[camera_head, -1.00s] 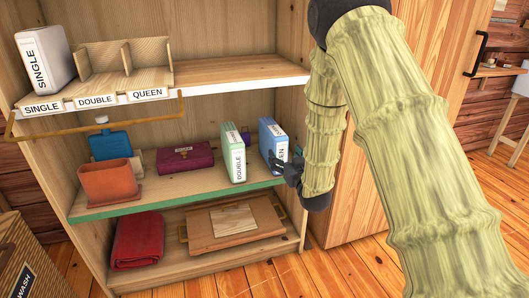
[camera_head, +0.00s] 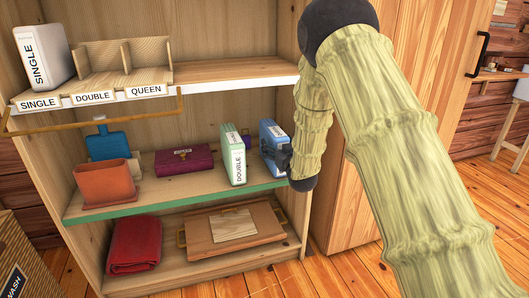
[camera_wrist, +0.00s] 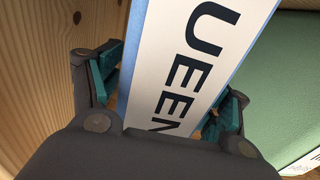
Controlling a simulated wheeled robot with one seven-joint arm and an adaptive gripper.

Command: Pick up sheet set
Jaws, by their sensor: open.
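The blue sheet set labelled QUEEN (camera_head: 268,137) stands upright at the right end of the middle shelf. Its white label face (camera_wrist: 195,55) fills the middle of the wrist view. My gripper (camera_wrist: 166,90) is open, with one teal-padded finger on each side of this set; I cannot tell whether either pad touches it. In the head view my gripper (camera_head: 286,157) is small and partly hidden by my arm. The green DOUBLE set (camera_head: 234,155) stands just left of it. The white SINGLE set (camera_head: 43,58) stands in the top shelf's left slot.
A wooden divider (camera_head: 123,48) has SINGLE, DOUBLE and QUEEN slots, the last two empty. The middle shelf also holds a purple box (camera_head: 184,161) and a terracotta pot (camera_head: 106,182). A red folded cloth (camera_head: 134,245) and wooden tray (camera_head: 205,247) lie below. The cabinet's right wall is close.

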